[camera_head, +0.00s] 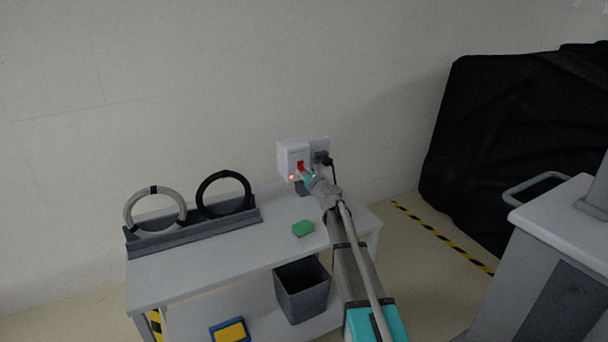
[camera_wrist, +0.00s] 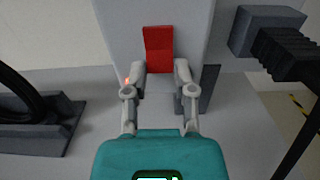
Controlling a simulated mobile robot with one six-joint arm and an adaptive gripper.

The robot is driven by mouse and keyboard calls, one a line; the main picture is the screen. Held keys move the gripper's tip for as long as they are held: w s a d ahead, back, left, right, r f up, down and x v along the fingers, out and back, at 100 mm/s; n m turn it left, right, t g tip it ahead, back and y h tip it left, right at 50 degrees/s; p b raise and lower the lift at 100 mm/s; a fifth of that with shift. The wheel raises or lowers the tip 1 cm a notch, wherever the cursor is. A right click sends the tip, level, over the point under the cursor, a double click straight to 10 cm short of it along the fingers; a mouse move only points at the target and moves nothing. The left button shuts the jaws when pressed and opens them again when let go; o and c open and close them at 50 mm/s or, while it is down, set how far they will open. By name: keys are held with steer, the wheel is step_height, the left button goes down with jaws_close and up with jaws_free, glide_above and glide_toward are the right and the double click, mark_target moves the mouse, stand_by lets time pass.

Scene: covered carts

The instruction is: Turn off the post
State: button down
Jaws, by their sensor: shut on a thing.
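The post is a white box (camera_head: 293,160) on the wall behind the table. It also fills the top middle of the wrist view (camera_wrist: 192,28). A red switch lever (camera_head: 300,165) sits on its front; in the wrist view the red lever (camera_wrist: 158,48) stands upright against the white face. My gripper (camera_wrist: 161,72) has one fingertip on each side of the lever's lower end and is shut on it. In the head view my gripper (camera_head: 302,176) is small against the box. A small red light glows beside the left finger.
A black plug (camera_head: 321,157) with a cable sits right of the switch. A grey bin (camera_head: 302,290) is below. A black-covered cart (camera_head: 500,130) stands right.

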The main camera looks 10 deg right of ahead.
steer(key=shift+w+f+t+b, duration=0.1)
steer(key=shift+f+t+b, duration=0.25)
steer(key=shift+b, duration=0.5)
steer(key=shift+r+t, duration=0.2)
steer(key=shift+t, duration=0.05)
steer(key=shift+c, duration=2.2)
jaws_free()
steer(key=shift+r+g+p, duration=0.25)
steer(key=shift+g+p, duration=0.45)
steer(key=shift+p, duration=0.5)
steer(key=v, duration=1.4)
steer(key=s+a+f+n+g+p, duration=0.2)
steer(key=s+a+n+g+p, duration=0.3)
steer(key=s+n, duration=0.4)
steer(key=s+a+f+n+g+p, duration=0.2)
steer(key=s+a+n+g+p, duration=0.3)
steer(key=s+n, duration=0.5)
steer(key=n+g, duration=0.2)
steer(key=n, duration=0.3)
